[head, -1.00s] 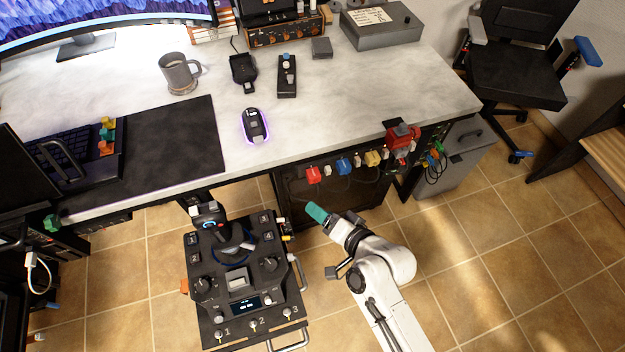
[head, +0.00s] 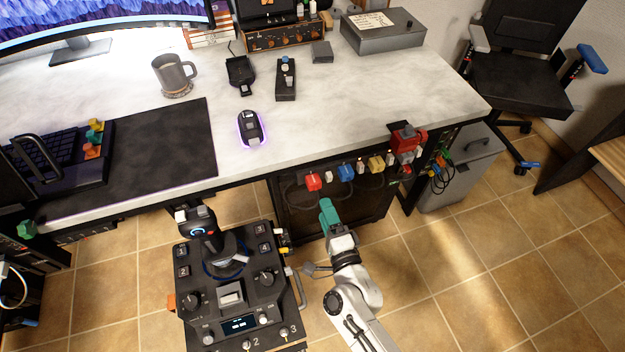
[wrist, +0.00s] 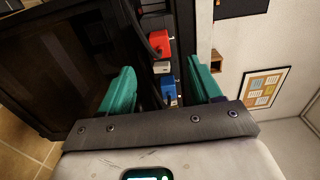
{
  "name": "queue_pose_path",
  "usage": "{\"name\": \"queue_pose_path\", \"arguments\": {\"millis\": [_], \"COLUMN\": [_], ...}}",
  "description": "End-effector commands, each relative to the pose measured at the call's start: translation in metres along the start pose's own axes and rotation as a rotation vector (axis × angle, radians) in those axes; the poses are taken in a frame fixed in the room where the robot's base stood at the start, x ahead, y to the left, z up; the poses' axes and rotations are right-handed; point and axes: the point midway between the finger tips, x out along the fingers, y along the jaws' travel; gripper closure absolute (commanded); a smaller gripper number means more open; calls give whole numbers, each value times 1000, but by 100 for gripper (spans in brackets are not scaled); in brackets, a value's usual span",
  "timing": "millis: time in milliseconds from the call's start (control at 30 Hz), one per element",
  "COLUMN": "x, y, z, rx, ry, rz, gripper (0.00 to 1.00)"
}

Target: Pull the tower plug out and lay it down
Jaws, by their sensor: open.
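A row of coloured plugs sits along the front underside of the desk: a red plug (head: 313,182), a blue plug (head: 346,172) and a yellow plug (head: 375,164), with white ones between. I cannot read any label, so I cannot tell which is the tower plug. My gripper (head: 328,210) has teal fingers and hangs in front of and below the row, near the red and blue plugs. In the wrist view my gripper (wrist: 160,66) is open and empty. The red plug (wrist: 161,42) and the blue plug (wrist: 168,91) show between its fingers, beyond them.
The desk top (head: 330,110) overhangs the row. A larger red device (head: 407,140) is clamped at the desk's right corner. A control box with a joystick (head: 228,290) stands left of my arm. A grey bin (head: 462,165) stands at the right. The tiled floor on the right is mostly clear.

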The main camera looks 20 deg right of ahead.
Motion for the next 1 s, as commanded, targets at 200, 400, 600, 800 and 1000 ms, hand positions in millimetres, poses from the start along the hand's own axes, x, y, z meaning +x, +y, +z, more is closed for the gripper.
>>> {"name": "queue_pose_path", "arguments": {"millis": [200, 400, 600, 800, 1000], "x": [8, 31, 58, 79, 89], "y": [-1, -1, 0, 0, 0], "z": [0, 0, 0, 1, 0], "rx": [-1, -1, -2, -3, -2], "ry": [-1, -2, -2, -2, -2], "rz": [-2, -1, -1, -1, 0], "gripper": [36, 36, 36, 36, 36]}}
